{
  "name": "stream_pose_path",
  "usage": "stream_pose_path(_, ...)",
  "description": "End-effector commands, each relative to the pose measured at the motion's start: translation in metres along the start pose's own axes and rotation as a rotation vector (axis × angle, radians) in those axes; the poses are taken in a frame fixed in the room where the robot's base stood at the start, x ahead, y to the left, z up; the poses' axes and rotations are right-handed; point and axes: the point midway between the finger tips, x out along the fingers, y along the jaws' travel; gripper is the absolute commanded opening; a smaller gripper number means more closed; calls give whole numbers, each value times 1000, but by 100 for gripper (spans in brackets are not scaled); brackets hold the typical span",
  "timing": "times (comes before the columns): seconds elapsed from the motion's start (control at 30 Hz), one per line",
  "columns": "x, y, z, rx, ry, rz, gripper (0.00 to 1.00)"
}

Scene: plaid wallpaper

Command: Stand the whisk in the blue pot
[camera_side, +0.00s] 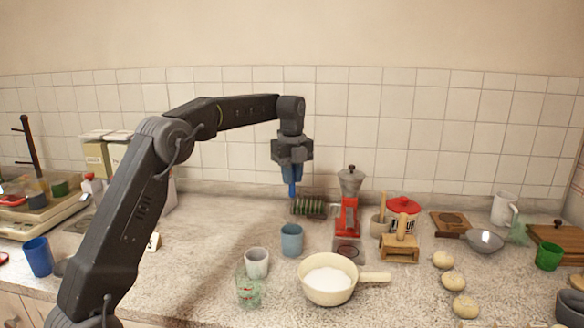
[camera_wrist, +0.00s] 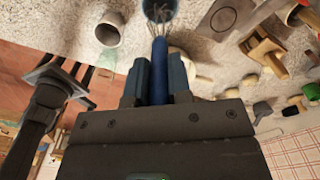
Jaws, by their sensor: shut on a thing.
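My gripper (camera_wrist: 160,85) is shut on the dark blue handle of the whisk (camera_wrist: 160,62), whose thin wires point away from it. In the side view my gripper (camera_side: 291,180) points down, and the whisk's wires are too fine to make out there. The blue pot (camera_side: 291,241), a grey-blue open cup, stands upright on the counter below my gripper. In the wrist view the wire end overlaps the mouth of the blue pot (camera_wrist: 160,8); the gap between them is hard to judge.
A white cup (camera_side: 257,262), a clear glass (camera_side: 247,290) and a cream pan (camera_side: 329,282) stand near the pot. A red coffee grinder (camera_side: 347,215) and a small rack (camera_side: 308,208) stand behind. A darker blue cup (camera_side: 38,256) is far left.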

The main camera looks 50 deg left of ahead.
Motion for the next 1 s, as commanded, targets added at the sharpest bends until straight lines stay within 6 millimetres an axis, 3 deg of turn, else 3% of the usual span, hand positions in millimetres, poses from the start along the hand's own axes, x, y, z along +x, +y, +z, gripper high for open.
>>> stream_pose_path(0.6, 47, 0, 0, 0, 0, 0, 0)
stream_pose_path(1.0, 59, 0, 0, 0, 0, -1, 0)
